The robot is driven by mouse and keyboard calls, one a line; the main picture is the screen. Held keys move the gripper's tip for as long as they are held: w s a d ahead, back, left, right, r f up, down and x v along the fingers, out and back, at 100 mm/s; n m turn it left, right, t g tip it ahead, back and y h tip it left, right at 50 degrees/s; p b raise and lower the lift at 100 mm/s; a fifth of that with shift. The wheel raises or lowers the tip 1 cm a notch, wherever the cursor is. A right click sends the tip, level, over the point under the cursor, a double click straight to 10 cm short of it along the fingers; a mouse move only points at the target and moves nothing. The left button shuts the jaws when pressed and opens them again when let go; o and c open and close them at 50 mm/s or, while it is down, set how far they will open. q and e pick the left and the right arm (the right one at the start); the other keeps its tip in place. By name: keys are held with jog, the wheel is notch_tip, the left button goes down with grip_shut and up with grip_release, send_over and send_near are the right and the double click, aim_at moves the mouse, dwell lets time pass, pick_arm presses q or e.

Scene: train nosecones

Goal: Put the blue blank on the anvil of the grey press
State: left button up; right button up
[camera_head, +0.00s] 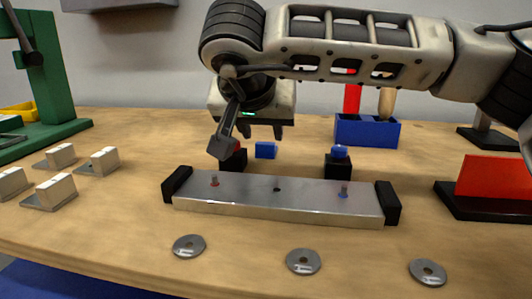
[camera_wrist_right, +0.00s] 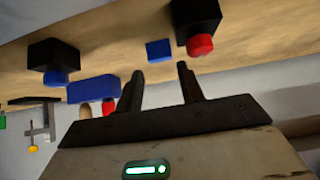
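A small blue block (camera_head: 266,150), which looks like the blue blank, lies on the wooden table behind the metal bar. It also shows in the right wrist view (camera_wrist_right: 158,50), just beyond the fingertips. My right gripper (camera_head: 263,132) is open and empty, pointing down above and close to the block. In the wrist view its two fingers (camera_wrist_right: 160,80) are apart, with nothing between them. A grey upright on a black base (camera_head: 484,130) at the far right may be the grey press; my arm partly hides it and no anvil can be made out. My left gripper is not in view.
A black block with a red top (camera_head: 234,160) stands close beside the blue block; another has a blue top (camera_head: 339,162). A blue holder (camera_head: 367,132), a metal bar (camera_head: 277,198), a green press (camera_head: 50,80) and a red block (camera_head: 495,178) stand around. Washers lie in front.

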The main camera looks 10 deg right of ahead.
aim_at(265, 144)
jog(key=b+x, duration=0.1)
jog(key=x, duration=0.4)
jog(key=shift+a+f, duration=0.1)
jog(key=shift+f, duration=0.1)
jog(key=c, duration=0.6)
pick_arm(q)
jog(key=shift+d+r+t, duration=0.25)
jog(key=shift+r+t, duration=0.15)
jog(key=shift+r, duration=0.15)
pick_arm(e)
jog(key=shift+c, duration=0.4)
jog(key=shift+r, duration=0.1)
